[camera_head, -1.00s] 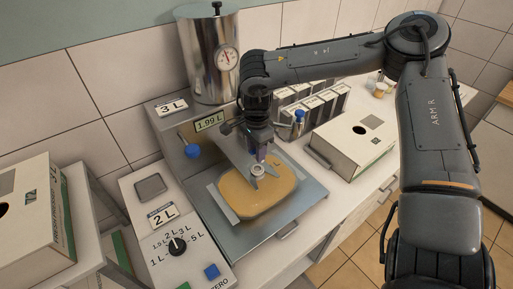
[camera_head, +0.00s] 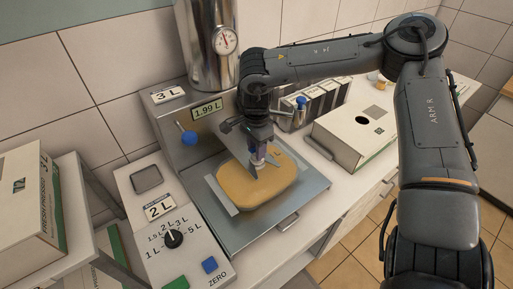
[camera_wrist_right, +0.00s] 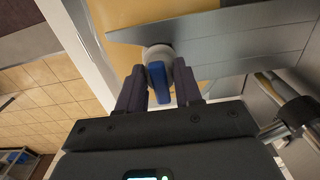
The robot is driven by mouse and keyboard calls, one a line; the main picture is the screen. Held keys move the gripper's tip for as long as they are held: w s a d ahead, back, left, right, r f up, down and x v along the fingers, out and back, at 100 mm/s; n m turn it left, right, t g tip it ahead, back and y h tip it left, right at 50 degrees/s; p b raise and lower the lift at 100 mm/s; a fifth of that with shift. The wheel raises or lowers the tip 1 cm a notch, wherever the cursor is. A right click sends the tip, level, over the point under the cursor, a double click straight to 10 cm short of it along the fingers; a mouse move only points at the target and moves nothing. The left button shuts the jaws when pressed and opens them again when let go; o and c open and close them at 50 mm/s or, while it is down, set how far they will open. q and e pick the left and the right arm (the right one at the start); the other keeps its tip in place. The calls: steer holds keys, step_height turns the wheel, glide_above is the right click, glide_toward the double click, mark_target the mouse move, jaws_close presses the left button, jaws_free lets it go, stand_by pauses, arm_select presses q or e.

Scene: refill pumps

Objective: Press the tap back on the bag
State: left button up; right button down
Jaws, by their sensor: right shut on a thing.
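The yellow-orange bag (camera_head: 262,192) lies flat on the metal tray of the filling machine. My right gripper (camera_head: 254,168) points down over the middle of the bag. In the right wrist view its two fingers (camera_wrist_right: 159,95) are shut on the tap, which has a blue lever (camera_wrist_right: 158,82) and a pale round body (camera_wrist_right: 157,53). The tap is over the bag (camera_wrist_right: 190,15); the fingers hide the joint between them, so I cannot tell how far it is seated. My left gripper is not in view.
The filling machine has a blue knob (camera_head: 188,138), a display reading 1.99 L (camera_head: 207,109) and a dial (camera_head: 173,238). White boxes stand right (camera_head: 358,130) and left (camera_head: 30,205). A grey metal plate (camera_wrist_right: 230,38) lies close to the tap.

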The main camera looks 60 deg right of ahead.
steer(key=shift+f, duration=0.2)
stand_by(0.4)
steer(key=shift+f, duration=0.2)
steer(key=c, duration=0.7)
jaws_free()
steer(key=shift+r, duration=0.1)
